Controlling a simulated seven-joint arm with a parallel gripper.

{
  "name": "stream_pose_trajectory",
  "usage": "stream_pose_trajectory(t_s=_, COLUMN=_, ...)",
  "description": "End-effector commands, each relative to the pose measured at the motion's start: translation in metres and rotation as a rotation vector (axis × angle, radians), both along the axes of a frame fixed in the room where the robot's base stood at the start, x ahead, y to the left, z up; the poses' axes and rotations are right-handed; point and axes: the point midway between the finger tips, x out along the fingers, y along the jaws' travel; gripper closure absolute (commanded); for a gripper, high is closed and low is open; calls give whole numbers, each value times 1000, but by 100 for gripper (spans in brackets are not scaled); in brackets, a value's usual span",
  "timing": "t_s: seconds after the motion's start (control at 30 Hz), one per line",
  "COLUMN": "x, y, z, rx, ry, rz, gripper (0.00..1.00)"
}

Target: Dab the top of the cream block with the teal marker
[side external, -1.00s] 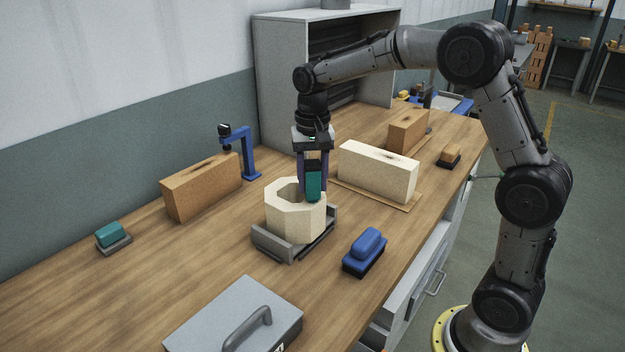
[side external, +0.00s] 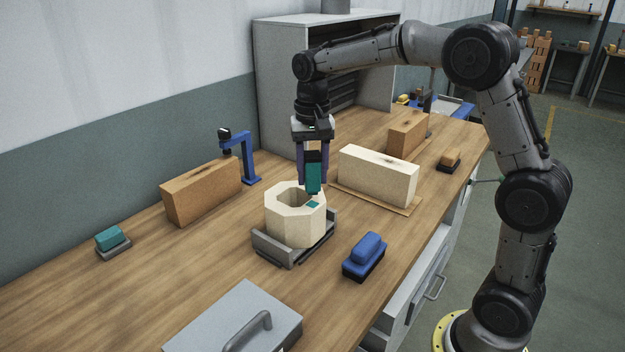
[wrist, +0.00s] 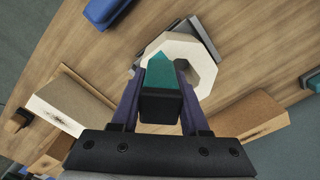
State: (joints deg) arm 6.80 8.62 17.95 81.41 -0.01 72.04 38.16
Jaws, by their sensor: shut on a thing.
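The octagonal hollow cream block (side external: 293,222) stands upright in a grey cradle (side external: 268,250); it also shows in the wrist view (wrist: 205,66). A small teal patch (side external: 313,204) is on the right part of its top rim. My gripper (side external: 313,178) is shut on the teal marker (side external: 313,171), which points down just above that rim, apart from it. In the wrist view the teal marker (wrist: 160,76) sits between my purple fingers (wrist: 160,92) and covers part of the block.
A long cream block (side external: 375,177) lies on a board right of my gripper. A blue-topped pad (side external: 366,250) is at front right, a grey toolbox (side external: 230,325) at front. An orange block (side external: 202,190), blue stand (side external: 243,155) and teal-topped pad (side external: 109,238) are left.

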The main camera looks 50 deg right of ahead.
Motion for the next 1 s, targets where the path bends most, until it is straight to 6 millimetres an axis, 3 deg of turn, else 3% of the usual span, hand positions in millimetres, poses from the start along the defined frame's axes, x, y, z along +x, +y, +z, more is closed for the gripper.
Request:
stream_pose_trajectory(t_s=0.5, x=0, y=0, z=36, rx=-1, ry=-2, rz=0, gripper=91)
stream_pose_trajectory(t_s=1.0, x=0, y=0, z=38, rx=0, ry=-1, rz=0, gripper=91)
